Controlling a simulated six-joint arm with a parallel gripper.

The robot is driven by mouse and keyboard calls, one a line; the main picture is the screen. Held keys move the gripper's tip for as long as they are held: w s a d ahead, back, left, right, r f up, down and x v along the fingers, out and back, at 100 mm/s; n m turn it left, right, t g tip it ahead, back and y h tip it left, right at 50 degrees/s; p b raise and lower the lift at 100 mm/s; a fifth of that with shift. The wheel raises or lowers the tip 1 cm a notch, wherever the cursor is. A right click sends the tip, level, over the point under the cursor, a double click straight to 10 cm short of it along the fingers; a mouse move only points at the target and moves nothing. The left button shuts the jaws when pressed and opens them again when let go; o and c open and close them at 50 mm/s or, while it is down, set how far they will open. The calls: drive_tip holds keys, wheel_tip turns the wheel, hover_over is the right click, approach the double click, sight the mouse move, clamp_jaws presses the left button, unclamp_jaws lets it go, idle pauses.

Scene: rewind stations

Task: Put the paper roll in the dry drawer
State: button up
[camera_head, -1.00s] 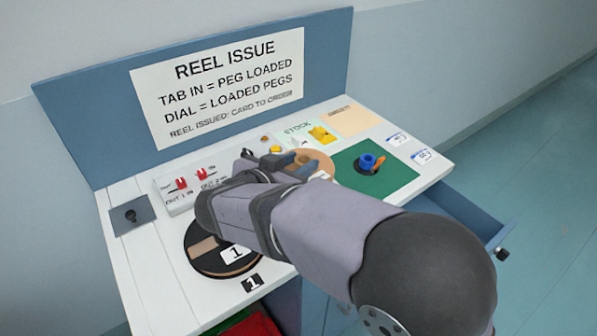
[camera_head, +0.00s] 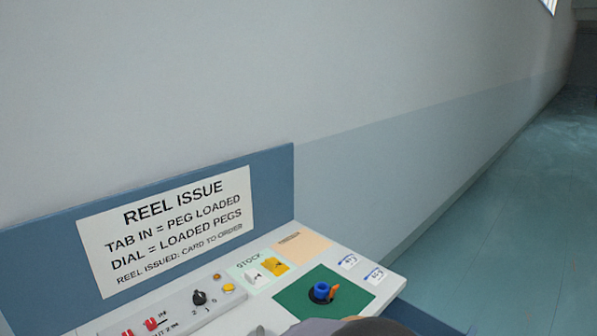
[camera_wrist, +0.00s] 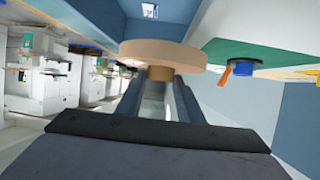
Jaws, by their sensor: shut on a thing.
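The paper roll, a flat tan disc (camera_wrist: 165,55), is in my gripper (camera_wrist: 158,80) in the wrist view. The two fingers are shut on it and it is off the worktop. The roll is not in the head view, where only a part of my arm shows at the bottom edge. A blue drawer edge (camera_head: 425,318) shows at the bottom right of the head view, beside the worktop. The drawer's inside is hidden there, and I cannot tell whether it is the dry one.
A green mat (camera_head: 295,303) carries a blue peg (camera_head: 321,290) with an orange tab (camera_head: 334,291). The switch panel (camera_head: 175,312), stock cards (camera_head: 274,266) and REEL ISSUE board (camera_head: 270,180) stand left. Open floor (camera_head: 510,230) lies right.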

drive_tip(key=shift+m+g+h, duration=0.4)
drive_tip(key=shift+m+g, duration=0.2)
drive_tip(key=shift+m, duration=0.1)
drive_tip(key=s+d, duration=0.1)
drive_tip(key=d+f, duration=0.1)
drive_tip(key=d, duration=0.1)
drive_tip(key=s+d+f, duration=0.1)
drive_tip(key=shift+s+d+f, duration=0.2)
drive_tip(key=shift+s, duration=0.15)
drive_tip(key=s+a+f+n+t+b, duration=0.1)
drive_tip(key=s+f+b, duration=0.25)
drive_tip(key=f, duration=0.75)
wheel_tip(320, 180, up, 23)
drive_tip(key=p, duration=2.8)
drive_tip(key=shift+a+y, duration=0.15)
drive_tip(key=shift+y, duration=0.15)
wheel_tip(320, 180, down, 5)
drive_tip(key=b, duration=0.4)
drive_tip(key=shift+r+b, duration=0.1)
drive_tip(key=shift+b, duration=0.25)
wheel_tip(320, 180, down, 10)
drive_tip(key=d+n+t+y+b, duration=0.1)
drive_tip(key=b, duration=1.3)
drive_tip(key=shift+w+d+b, duration=0.2)
drive_tip(key=shift+w+b, duration=0.15)
drive_tip(key=shift+w, duration=0.05)
